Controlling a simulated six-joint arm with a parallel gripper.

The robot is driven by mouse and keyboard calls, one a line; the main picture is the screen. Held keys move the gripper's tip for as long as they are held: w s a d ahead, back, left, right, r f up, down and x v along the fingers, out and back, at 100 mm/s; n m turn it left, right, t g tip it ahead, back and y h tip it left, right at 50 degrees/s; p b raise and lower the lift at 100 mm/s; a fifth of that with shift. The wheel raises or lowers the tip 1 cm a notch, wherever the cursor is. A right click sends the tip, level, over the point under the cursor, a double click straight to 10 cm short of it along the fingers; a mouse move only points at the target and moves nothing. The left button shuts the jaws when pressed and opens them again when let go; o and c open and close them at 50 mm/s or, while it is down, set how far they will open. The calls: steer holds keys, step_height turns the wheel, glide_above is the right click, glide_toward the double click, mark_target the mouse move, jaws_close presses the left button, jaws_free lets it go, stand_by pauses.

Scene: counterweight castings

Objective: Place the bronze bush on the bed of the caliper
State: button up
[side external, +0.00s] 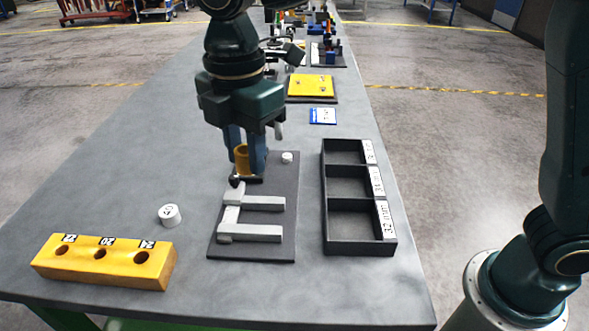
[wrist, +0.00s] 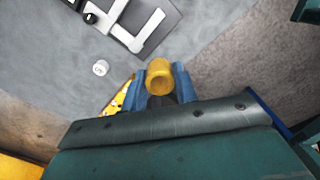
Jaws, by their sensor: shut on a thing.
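The bronze bush (side external: 241,157) is a short golden cylinder held between the blue fingers of my gripper (side external: 246,160). In the wrist view the bush (wrist: 160,77) sits between both fingertips (wrist: 160,82), its round end facing the camera. The grey caliper (side external: 252,233) lies on a dark plate (side external: 270,208), its two jaws pointing right. In the side view my gripper is over the far left part of the plate, beyond the caliper's jaws; the height of the bush above it is hard to tell. The caliper (wrist: 148,35) also shows at the top of the wrist view.
A white marked cylinder (side external: 169,215) stands left of the plate. A yellow block (side external: 105,276) with three holes is at front left. A black three-compartment tray (side external: 327,215) is right of the plate. A small white piece (side external: 287,157) is at the plate's far right.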

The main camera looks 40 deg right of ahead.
mark_target(265, 222)
steer(key=w+d+n, duration=0.2)
steer(key=w+d, duration=0.2)
steer(key=d, duration=0.1)
steer(key=shift+w+r+n, duration=0.3)
steer(key=shift+w+r, duration=0.05)
steer(key=shift+r, duration=0.05)
steer(key=shift+d+f, duration=0.1)
step_height(265, 222, down, 20)
steer(key=shift+r, duration=0.1)
stand_by(0.7)
steer(key=o, duration=1)
steer(key=shift+o, duration=0.2)
step_height(265, 222, up, 12)
